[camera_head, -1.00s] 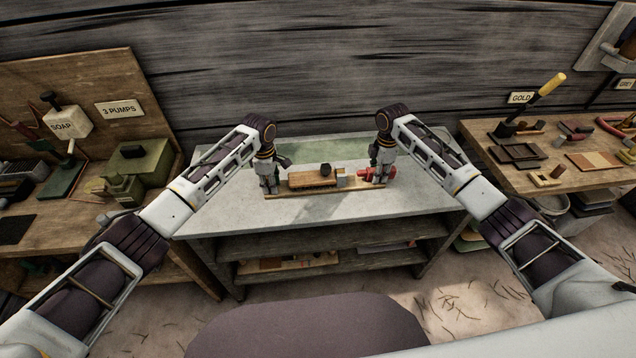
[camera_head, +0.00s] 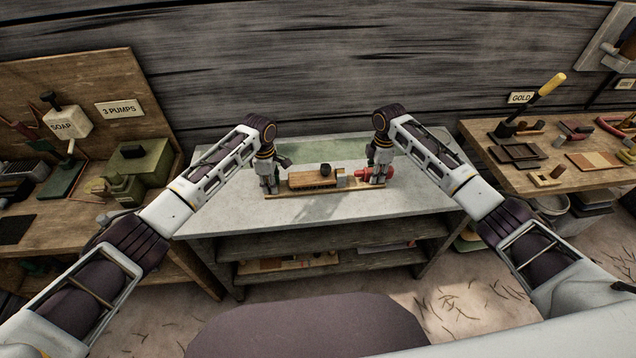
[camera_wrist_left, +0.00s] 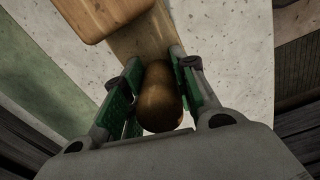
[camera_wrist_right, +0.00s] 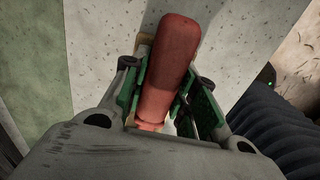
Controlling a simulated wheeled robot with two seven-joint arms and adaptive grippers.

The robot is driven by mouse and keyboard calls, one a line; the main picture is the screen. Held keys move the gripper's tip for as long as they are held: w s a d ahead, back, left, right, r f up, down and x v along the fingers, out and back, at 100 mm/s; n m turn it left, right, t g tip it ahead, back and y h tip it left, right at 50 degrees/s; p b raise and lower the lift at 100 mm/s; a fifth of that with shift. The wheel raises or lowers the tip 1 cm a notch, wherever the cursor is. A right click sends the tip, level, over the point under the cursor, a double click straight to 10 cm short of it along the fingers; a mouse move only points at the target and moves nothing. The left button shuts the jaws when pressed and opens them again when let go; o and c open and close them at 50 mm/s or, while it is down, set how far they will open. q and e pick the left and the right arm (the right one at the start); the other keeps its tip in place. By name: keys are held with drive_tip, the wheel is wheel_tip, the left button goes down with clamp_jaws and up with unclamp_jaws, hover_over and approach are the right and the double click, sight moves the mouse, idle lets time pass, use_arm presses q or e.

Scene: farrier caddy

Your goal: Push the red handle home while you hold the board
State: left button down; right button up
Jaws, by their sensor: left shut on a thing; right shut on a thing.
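A long wooden board (camera_head: 320,190) lies on the grey bench top, with a wooden block (camera_head: 305,181) and a small metal part on it. The red handle (camera_head: 361,174) is at the board's right end, beside the metal part. My right gripper (camera_head: 378,178) is shut on the red handle, which shows between its green-padded fingers in the right wrist view (camera_wrist_right: 171,65). My left gripper (camera_head: 269,186) is shut on a rounded brown wooden knob (camera_wrist_left: 161,97) at the board's left end. The fingers partly hide the handle in the head view.
A dark knob (camera_head: 325,169) stands by the block. The bench top (camera_head: 225,205) is clear around the board. A tool table (camera_head: 500,175) is at right.

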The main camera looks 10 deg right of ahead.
sight(370, 169)
drive_tip(key=shift+a, duration=1.4)
idle(2.3)
drive_tip(key=shift+d, duration=0.2)
idle(1.4)
drive_tip(key=o, duration=1.1)
drive_tip(key=shift+o, duration=0.2)
wheel_tip(370, 169, up, 12)
